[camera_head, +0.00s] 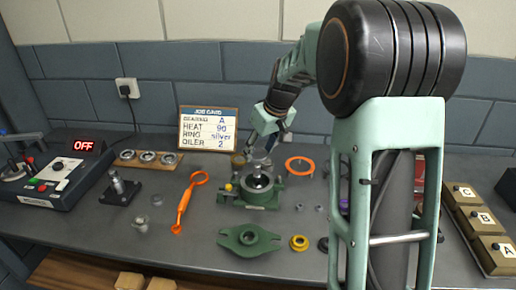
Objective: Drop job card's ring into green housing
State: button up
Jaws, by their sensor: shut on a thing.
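The job card (209,129) stands at the back of the bench and reads BEARING A, HEAT 90, RING silver, OILER 2. The green housing (257,198) sits on the bench, with a silvery round part in its open middle. My gripper (262,152) points down just above and behind the housing. It is shut on a small grey-silver piece (262,162), which looks like the silver ring but is too small to be sure. The piece appears above the housing; whether it touches cannot be told. A green cover half (249,240) lies in front.
An orange ring (300,166) is right of the housing and an orange tool (187,205) is left. A yellow ring (299,243) and a dark ring (323,244) lie at the front. The heater box (55,170) reads OFF. Boxes C, B, A (482,220) stand far right.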

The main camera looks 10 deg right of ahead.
aim_at(259, 173)
jog(key=shift+f+b, duration=0.6)
jog(key=shift+f, duration=0.55)
dwell(0.5)
jog(key=shift+f+b, duration=2.7)
jog(key=shift+f, duration=0.5)
jog(key=shift+f, duration=0.1)
jog(key=o, duration=1.3)
notch_tip(259, 173, up, 13)
jog(key=p, duration=0.8)
jog(key=shift+p, duration=0.35)
